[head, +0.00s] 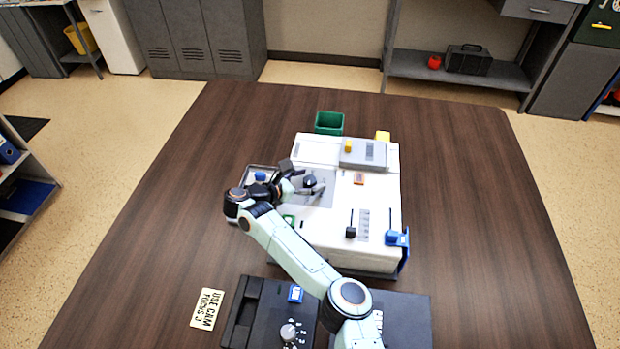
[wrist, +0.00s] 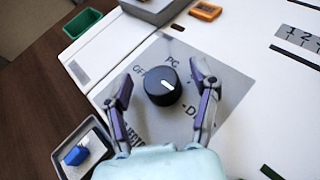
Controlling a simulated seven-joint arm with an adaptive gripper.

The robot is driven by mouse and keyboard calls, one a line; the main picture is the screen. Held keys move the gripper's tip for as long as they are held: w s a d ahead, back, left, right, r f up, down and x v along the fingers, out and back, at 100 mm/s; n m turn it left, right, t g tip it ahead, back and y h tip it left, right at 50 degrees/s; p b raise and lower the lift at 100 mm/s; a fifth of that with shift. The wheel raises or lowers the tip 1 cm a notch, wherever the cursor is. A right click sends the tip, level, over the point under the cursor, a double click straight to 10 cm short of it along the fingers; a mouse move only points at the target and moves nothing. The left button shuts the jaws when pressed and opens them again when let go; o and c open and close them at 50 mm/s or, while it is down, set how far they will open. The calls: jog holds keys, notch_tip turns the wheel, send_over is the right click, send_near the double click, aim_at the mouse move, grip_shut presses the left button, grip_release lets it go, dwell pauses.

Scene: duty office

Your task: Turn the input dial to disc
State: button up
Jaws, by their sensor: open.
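The black round dial (wrist: 160,88) sits on a grey plate (wrist: 228,98) of the white machine. My gripper (wrist: 165,79) is open, one finger on each side of the dial, with gaps showing between fingers and dial. In the head view my gripper (head: 305,182) is over the plate at the dial (head: 310,181).
A tray with a blue item (wrist: 76,155) is left of the plate. The white machine (head: 375,258) also has a black slider (head: 351,232) and a blue part (head: 396,238). A green bin (head: 328,122) stands behind. A second dial (head: 289,332) is on a black unit in front.

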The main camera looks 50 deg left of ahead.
jog(key=v, duration=0.7)
